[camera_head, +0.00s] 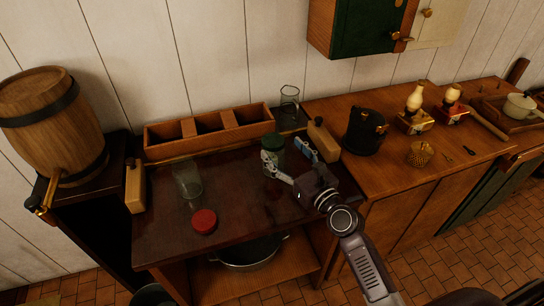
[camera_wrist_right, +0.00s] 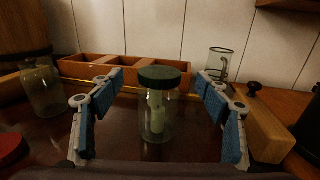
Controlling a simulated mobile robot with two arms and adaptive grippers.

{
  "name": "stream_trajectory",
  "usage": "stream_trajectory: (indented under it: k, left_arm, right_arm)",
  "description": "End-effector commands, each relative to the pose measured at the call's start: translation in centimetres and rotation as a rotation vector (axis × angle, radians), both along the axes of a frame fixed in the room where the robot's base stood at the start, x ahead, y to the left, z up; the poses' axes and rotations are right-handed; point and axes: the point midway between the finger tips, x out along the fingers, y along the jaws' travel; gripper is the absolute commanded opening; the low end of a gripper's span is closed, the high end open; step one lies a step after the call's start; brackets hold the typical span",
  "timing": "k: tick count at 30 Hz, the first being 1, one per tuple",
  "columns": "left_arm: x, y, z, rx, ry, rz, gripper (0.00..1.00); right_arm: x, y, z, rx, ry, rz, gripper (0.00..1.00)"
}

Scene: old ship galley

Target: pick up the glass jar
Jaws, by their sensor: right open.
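A clear glass jar with a dark green lid (camera_head: 273,141) stands upright on the dark tabletop (camera_head: 165,235), and a pale object shows inside it. In the right wrist view, this glass jar (camera_wrist_right: 155,120) is centred between the blue-padded fingers. My right gripper (camera_head: 284,163) is open, with one finger on each side of the jar and a visible gap to both. A second, lidless glass jar (camera_head: 187,180) stands further left and shows at the left of the wrist view (camera_wrist_right: 42,90). My left gripper is not in view.
A red lid (camera_head: 203,221) lies on the table's front part. A wooden three-part box (camera_head: 165,151) runs along the back, with a glass beaker (camera_head: 289,98) at its right. A wooden block (camera_head: 323,140) stands right of the gripper. A barrel (camera_head: 50,115) is at far left.

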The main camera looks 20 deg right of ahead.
Motion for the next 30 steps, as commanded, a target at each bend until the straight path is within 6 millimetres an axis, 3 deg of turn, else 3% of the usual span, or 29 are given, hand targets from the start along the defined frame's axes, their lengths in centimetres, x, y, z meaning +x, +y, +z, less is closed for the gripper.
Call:
stream_trajectory:
  k: [6, 12, 21, 30]
  left_arm:
    - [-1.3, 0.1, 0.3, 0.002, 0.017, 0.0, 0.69]
    - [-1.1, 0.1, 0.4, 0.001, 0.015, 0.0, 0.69]
    - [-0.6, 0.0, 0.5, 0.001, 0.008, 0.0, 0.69]
    - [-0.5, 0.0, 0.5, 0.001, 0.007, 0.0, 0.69]
  right_arm:
    - [2.6, 0.6, -0.1, -0.004, 0.0, 0.002, 0.69]
    - [5.2, 1.2, -0.3, -0.005, -0.001, 0.001, 0.69]
    - [5.7, 1.3, -0.4, -0.005, 0.0, 0.001, 0.69]
    - [5.7, 1.3, -0.4, -0.005, 0.0, 0.001, 0.37]
